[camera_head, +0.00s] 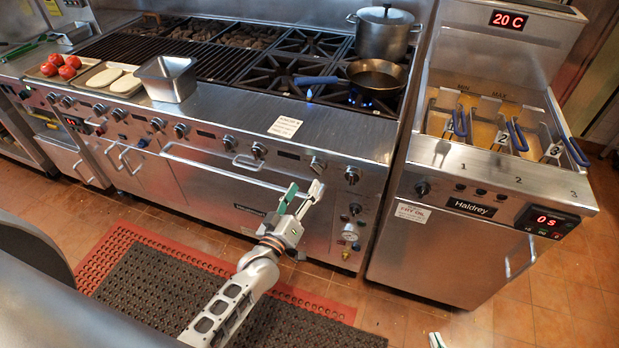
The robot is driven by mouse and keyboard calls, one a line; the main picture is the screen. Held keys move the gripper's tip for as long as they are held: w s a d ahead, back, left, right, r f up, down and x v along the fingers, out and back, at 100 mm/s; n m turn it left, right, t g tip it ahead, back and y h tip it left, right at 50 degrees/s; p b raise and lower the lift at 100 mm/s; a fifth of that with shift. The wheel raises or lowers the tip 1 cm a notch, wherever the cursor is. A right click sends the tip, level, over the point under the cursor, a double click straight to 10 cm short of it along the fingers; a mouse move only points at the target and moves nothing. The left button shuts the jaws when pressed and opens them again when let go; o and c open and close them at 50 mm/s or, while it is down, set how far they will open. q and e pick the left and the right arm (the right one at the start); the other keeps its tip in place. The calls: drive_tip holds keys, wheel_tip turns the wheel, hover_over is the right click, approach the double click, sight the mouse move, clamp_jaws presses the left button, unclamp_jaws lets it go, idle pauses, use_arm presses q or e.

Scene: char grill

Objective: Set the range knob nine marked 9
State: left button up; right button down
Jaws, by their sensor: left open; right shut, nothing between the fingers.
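The range (225,115) has a row of dark-and-steel knobs along its front panel. No number 9 is readable, so I cannot tell which knob is knob nine. One knob (317,164) is just above my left gripper's fingertips in the picture, and another knob (351,175) is to their right. My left gripper (303,193) is open and empty, its fingers pointing up toward the panel in front of the oven door. Contact with a knob is not visible. Only a tip of my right gripper (437,341) shows at the bottom edge, shut and empty.
A blue-handled pan (377,76) sits over a lit blue flame, with a lidded pot (384,35) behind it. A metal container (167,78) and trays of tomatoes and flat pale pieces are at left. A fryer (480,215) stands right. The oven handle (225,166) juts out.

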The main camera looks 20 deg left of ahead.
use_arm(q)
drive_tip(key=s, duration=0.4)
drive_tip(key=shift+a+f, duration=0.1)
drive_tip(key=shift+a, duration=0.1)
drive_tip(key=s+f+m+g, duration=0.4)
drive_tip(key=s+f+m, duration=0.1)
drive_tip(key=s, duration=0.5)
drive_tip(key=s+f+m+g, duration=0.3)
drive_tip(key=s+f+m, duration=0.2)
drive_tip(key=s, duration=0.6)
wheel_tip(320, 180, down, 2)
drive_tip(key=shift+f+g+h, duration=0.2)
drive_tip(key=shift+g+h, duration=0.1)
drive_tip(key=shift+g, duration=0.1)
